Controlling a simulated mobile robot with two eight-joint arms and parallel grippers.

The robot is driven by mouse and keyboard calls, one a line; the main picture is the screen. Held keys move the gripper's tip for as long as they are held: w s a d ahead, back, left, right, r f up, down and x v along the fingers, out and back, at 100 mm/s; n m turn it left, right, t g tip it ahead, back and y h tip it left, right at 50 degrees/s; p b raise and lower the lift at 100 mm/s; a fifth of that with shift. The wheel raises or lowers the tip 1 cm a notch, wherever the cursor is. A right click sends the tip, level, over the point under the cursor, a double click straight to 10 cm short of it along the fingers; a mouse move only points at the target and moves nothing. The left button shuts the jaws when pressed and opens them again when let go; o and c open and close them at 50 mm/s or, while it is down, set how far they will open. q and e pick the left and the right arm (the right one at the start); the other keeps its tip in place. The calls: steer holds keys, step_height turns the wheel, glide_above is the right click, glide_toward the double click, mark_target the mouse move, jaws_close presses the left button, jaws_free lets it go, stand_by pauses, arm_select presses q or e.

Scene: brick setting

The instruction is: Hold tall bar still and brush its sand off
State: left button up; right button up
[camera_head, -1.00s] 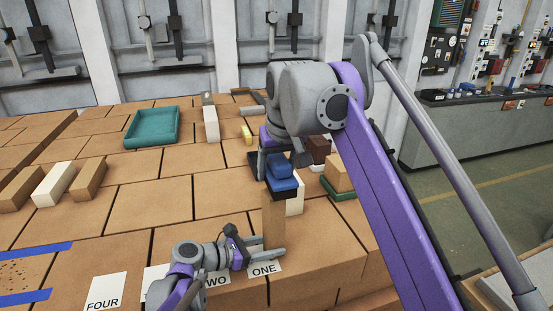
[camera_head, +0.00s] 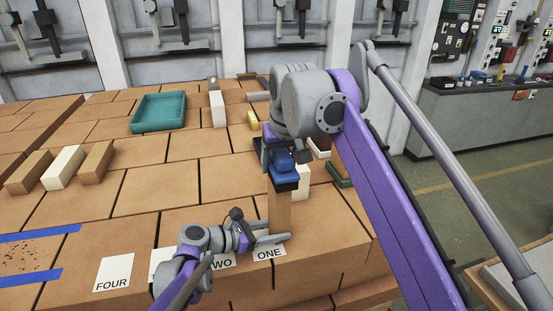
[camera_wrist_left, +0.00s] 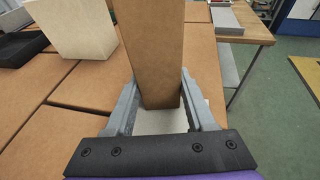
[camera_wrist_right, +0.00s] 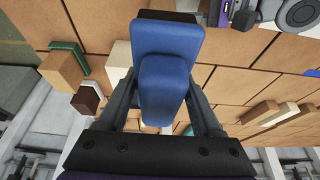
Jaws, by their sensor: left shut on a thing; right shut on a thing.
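The tall bar (camera_head: 279,212) is a tan upright block standing at the card marked ONE (camera_head: 268,254). My left gripper (camera_head: 268,238) is shut around its lower part, one finger on each side, as the left wrist view of the bar (camera_wrist_left: 155,50) also shows. My right gripper (camera_wrist_right: 163,100) is shut on a blue brush (camera_wrist_right: 168,80) with a dark underside. In the head view the brush (camera_head: 284,166) is at the bar's top end, overlapping it. I cannot tell whether it touches. No sand is clearly visible on the bar.
A cream block (camera_head: 303,180) stands close behind the bar. A green tray (camera_head: 160,113) lies farther back. Several loose bricks lie at the left. A card marked FOUR (camera_head: 113,273) and blue tape (camera_head: 30,276) are near the front left. The middle surface is clear.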

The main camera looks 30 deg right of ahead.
mark_target(283, 151)
steer(key=shift+s, duration=0.85)
steer(key=shift+r, duration=4.05)
steer(key=shift+f, duration=0.15)
steer(key=shift+f, duration=3.4)
steer(key=shift+w+f, duration=0.15)
steer(key=shift+f, duration=0.5)
steer(key=shift+w, duration=2)
jaws_close()
steer(key=s, duration=0.4)
steer(key=shift+s+r, duration=0.1)
steer(key=shift+r, duration=4.05)
